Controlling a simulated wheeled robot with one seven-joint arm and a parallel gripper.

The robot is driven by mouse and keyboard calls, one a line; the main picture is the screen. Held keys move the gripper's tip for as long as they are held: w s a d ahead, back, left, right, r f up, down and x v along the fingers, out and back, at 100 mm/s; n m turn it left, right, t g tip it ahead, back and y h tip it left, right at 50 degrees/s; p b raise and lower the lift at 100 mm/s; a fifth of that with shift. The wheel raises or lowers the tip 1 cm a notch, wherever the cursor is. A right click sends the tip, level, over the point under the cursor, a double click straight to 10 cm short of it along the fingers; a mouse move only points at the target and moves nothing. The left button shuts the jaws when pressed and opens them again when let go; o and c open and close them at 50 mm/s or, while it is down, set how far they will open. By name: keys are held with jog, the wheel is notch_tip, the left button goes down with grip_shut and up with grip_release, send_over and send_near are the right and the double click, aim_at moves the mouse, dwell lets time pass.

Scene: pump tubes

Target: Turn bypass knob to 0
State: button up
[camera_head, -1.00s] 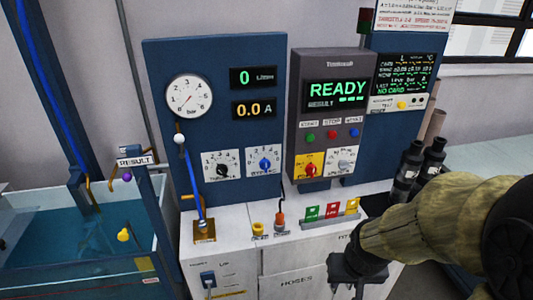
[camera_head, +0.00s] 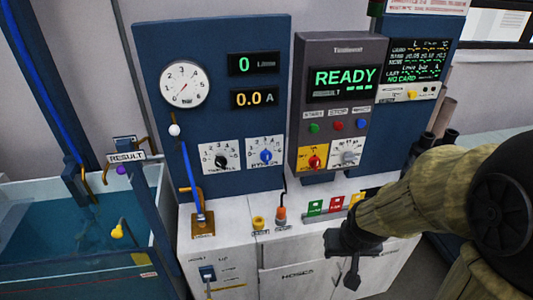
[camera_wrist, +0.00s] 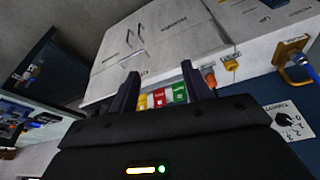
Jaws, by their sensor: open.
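The blue knob (camera_head: 266,156) sits on a white dial plate on the blue panel, right of a black knob (camera_head: 221,161) on a similar plate. The small label under the blue knob is hard to read but looks like bypass. Its exact setting is too small to tell. My gripper (camera_head: 350,262) hangs low in front of the white cabinet, right of and below the blue knob, apart from it. In the wrist view my gripper (camera_wrist: 160,72) has its two fingers spread with nothing held; coloured cards show beyond them. The blue knob is not clearly visible there.
A rack with green, red and yellow cards (camera_head: 334,207) stands on the cabinet top (camera_head: 240,225). A blue hose (camera_head: 193,185) and a water tank (camera_head: 60,250) are at left.

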aim_at(267, 155)
jog(key=w+a+n+t+y, duration=0.2)
jog(key=w+a+t+y, duration=0.3)
jog(key=w+a+t, duration=0.8)
jog(key=w+a, duration=0.2)
jog(key=w, duration=0.4)
jog(key=shift+a+r+n+t, duration=0.2)
jog(key=shift+r+n+t, duration=0.15)
jog(key=shift+n+t, duration=0.05)
jog(key=p+x, duration=0.5)
jog(key=x, duration=1.2)
jog(key=shift+w+f, duration=0.15)
jog(key=shift+w, duration=0.05)
